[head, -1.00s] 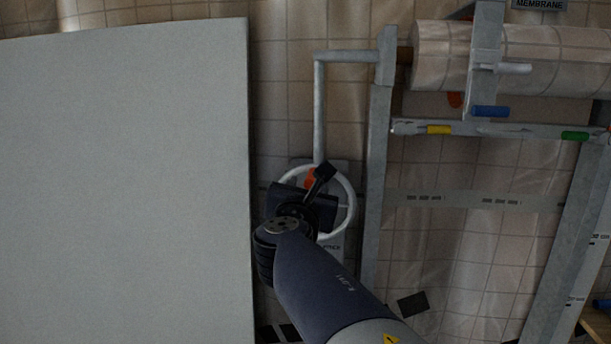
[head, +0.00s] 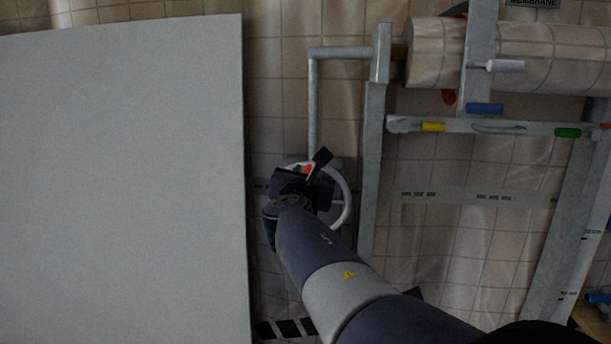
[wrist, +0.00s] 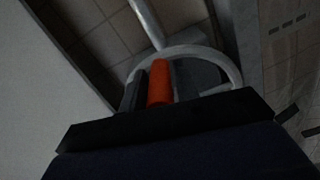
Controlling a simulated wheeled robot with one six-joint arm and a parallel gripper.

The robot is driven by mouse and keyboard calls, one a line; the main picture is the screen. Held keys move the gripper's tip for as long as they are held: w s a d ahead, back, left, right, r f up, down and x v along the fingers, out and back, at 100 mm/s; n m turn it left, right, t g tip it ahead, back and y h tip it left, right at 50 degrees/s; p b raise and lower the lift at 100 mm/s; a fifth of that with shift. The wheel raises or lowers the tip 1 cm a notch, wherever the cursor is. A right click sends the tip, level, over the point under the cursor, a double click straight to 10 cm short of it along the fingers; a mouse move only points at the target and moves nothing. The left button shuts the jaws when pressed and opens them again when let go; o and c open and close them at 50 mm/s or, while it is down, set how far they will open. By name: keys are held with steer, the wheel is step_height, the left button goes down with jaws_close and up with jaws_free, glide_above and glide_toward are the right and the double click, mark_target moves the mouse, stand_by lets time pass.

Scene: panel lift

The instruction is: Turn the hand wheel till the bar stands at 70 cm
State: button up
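The hand wheel (head: 346,207) is a pale ring on the wall side, left of the grey upright. Its orange grip (head: 308,170) shows at the upper part of the ring, partly hidden by my gripper (head: 306,178). In the wrist view the orange grip (wrist: 159,82) stands in the middle, with a dark finger close against its left side and a dark grey shape on its right. My gripper appears shut on it. The rim (wrist: 222,62) curves behind. Much of the wheel is hidden by my arm. I see no readable height scale, and cannot tell which part is the bar.
A large pale panel (head: 120,180) fills the left, close to my gripper. A grey frame upright (head: 371,170) stands just right of the wheel. A wrapped roll (head: 435,55) and a rail with a yellow sleeve (head: 433,127) and a green sleeve (head: 567,132) are at upper right.

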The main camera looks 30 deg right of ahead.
jaws_close()
steer(key=shift+f, duration=0.1)
stand_by(0.3)
